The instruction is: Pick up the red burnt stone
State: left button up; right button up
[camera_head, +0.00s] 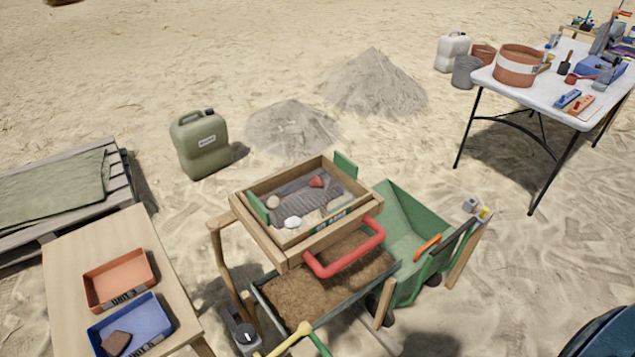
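A small dark-red stone (317,181) lies in the wooden-framed sieve (240,205), toward its back right on the grey mesh. A round tan piece (273,202), a white piece (293,222) and a pale beige piece at the right front lie in the same sieve. A brown-red angular piece (117,342) lies in the blue tray (158,314) at the lower left. Neither of my grippers shows in the head view.
An orange tray (130,262), seemingly empty, sits behind the blue tray on a wooden table (75,240). A red handle (345,262) sticks out at the sieve's front, above a bin of brown soil (300,294). A green wheelbarrow (395,212) stands right of the sieve.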

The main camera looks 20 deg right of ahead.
aim_at(316, 181)
jog(key=l+z, duration=0.1)
jog(key=l, duration=0.5)
jog(key=l+z, duration=0.1)
jog(key=l, duration=0.5)
jog(key=i+l+z, duration=0.1)
jog(key=l, duration=0.5)
jog(key=i+l, duration=0.1)
jog(key=l, duration=0.45)
jog(key=l+z, duration=0.05)
